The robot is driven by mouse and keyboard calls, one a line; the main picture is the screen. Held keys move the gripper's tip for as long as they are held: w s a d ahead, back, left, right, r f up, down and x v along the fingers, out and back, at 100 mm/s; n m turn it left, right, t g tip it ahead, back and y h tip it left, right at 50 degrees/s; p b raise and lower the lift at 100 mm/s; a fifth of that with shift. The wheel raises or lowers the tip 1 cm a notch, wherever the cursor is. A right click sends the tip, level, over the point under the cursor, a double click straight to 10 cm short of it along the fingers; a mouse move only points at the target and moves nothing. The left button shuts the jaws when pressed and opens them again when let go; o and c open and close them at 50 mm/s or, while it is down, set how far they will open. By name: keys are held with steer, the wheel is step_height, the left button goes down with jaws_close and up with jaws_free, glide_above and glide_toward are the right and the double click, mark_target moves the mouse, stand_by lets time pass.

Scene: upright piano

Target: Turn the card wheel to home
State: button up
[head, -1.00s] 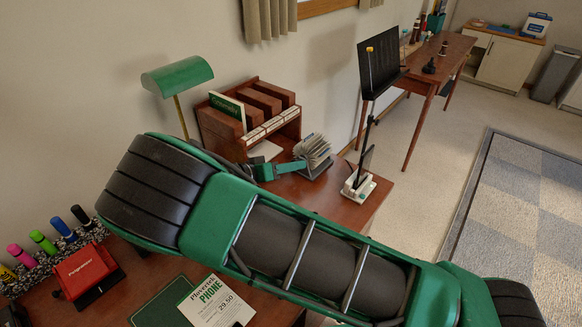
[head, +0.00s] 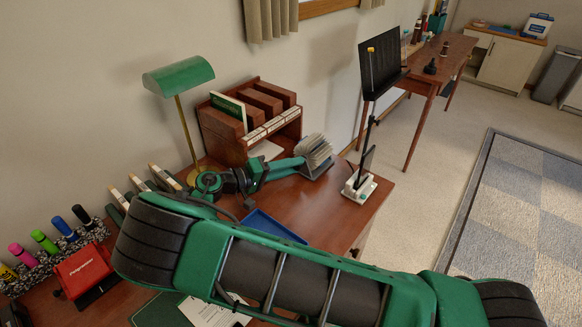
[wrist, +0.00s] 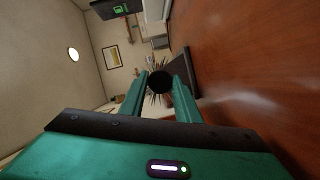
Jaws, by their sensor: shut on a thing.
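The card wheel (head: 317,148) stands on the brown desk near its far right end, a rounded fan of pale grey cards on a dark base. My gripper (head: 303,161) is at its near left side. In the wrist view, my gripper's two green fingers (wrist: 160,84) close around a dark round knob (wrist: 159,79) of the card wheel, with card edges radiating behind it. The fingers hide the knob's sides. I cannot read any card or tell which one faces front.
A wooden organizer (head: 228,138) stands behind, with a green lamp (head: 180,77) to its left. A white-based stand (head: 360,187) is just right of the wheel. A blue tray (head: 274,227) lies in front on the desk, partly hidden by my arm.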

steer(key=shift+a+f, duration=0.1)
steer(key=shift+f, duration=0.05)
steer(key=o, duration=1)
steer(key=shift+r, duration=0.6)
steer(key=s+a+r, duration=0.2)
steer(key=r, duration=0.1)
steer(key=s+a+r, duration=0.5)
steer(key=a+r, duration=0.1)
steer(key=shift+s+a+r, duration=0.2)
steer(key=shift+s+r, duration=0.2)
